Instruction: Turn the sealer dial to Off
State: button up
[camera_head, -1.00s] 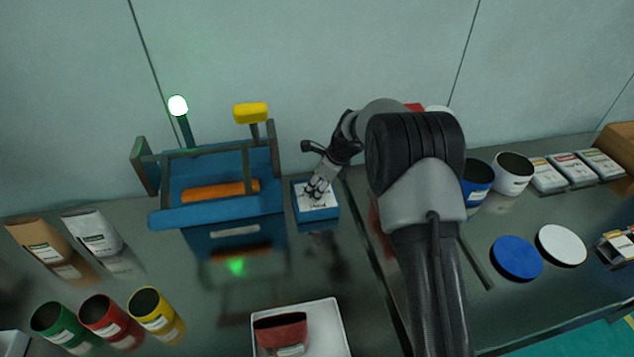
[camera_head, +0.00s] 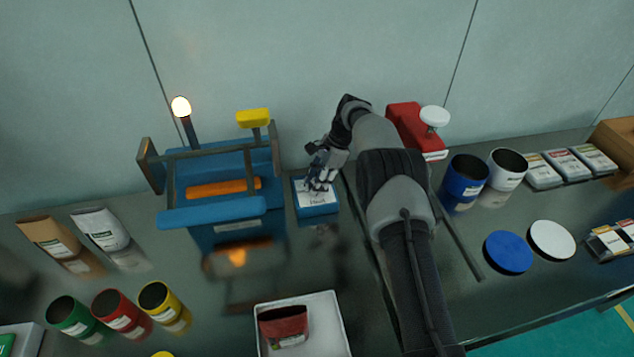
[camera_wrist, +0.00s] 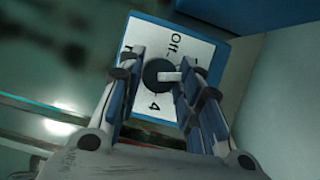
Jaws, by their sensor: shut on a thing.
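The sealer dial (camera_wrist: 152,73) is a round black knob with a pale bar, on a white plate atop a small blue box (camera_head: 317,209). In the wrist view the bar points right; the word Off is above the knob and a 4 is below it. My gripper (camera_wrist: 160,78) reaches down over the knob with a finger on each side, shut on it. In the head view my gripper (camera_head: 320,184) hides the knob. The blue sealer (camera_head: 212,213) stands left of the box, with an orange bar, a yellow-topped lever and a lamp (camera_head: 181,106) glowing warm orange-white.
A red device (camera_head: 403,122) with a white knob stands behind my arm. Blue (camera_head: 464,177) and white (camera_head: 508,168) cups and flat lids are to the right. A white tray (camera_head: 338,312) holds a red pouch. Several coloured cups and two bags are at left.

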jog(key=shift+n, duration=0.3)
dwell(0.4)
jog(key=o, duration=1)
jog(key=v, duration=0.7)
jog(key=shift+w+r, duration=0.1)
jog(key=shift+r, duration=0.15)
